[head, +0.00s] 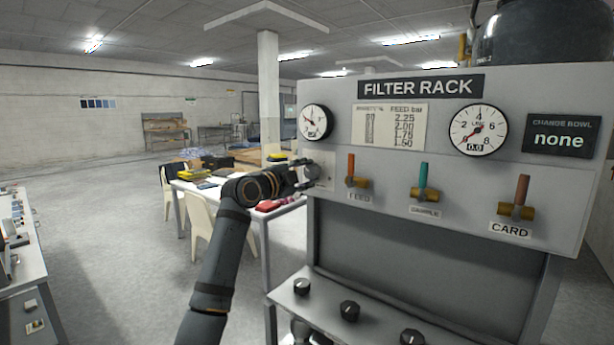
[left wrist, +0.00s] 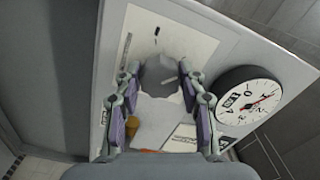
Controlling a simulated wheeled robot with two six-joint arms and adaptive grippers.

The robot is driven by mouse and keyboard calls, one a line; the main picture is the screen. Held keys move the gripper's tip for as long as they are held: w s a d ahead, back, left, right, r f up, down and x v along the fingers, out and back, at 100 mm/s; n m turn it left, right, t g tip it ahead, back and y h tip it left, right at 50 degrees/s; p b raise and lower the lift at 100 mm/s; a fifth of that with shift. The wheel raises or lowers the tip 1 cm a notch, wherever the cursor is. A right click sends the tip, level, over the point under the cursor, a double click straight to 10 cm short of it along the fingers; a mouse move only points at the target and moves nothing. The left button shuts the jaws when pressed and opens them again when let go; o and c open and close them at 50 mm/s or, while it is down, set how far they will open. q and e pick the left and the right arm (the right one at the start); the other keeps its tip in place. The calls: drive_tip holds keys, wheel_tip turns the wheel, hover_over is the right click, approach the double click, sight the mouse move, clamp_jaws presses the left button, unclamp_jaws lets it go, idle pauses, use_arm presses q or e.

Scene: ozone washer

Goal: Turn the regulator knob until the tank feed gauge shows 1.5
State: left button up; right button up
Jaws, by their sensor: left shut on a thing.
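The regulator knob (left wrist: 160,73) is a grey faceted knob on a pale plate (left wrist: 190,45) at the left end of the filter rack panel. My left gripper (left wrist: 159,84) has its two fingers on either side of the knob and is shut on it; the gripper also shows in the head view (head: 307,174), partly covering the knob. A round white gauge (head: 315,121) with a red needle sits just above the knob, and it shows rotated in the left wrist view (left wrist: 249,101). Its needle value is too small to read surely. My right gripper is out of view.
A second gauge (head: 478,131) at the right reads 0.0. A chart (head: 390,127) lists feed values. Feed (head: 351,170), sample (head: 422,182) and card (head: 520,195) levers line the panel. Black knobs (head: 350,310) sit on a lower ledge. A cluttered table (head: 265,216) stands behind.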

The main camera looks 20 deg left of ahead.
use_arm(q)
drive_tip(key=shift+f, duration=0.1)
drive_tip(key=o, duration=1.1)
drive_tip(key=shift+o, duration=0.2)
drive_tip(key=v, duration=1.2)
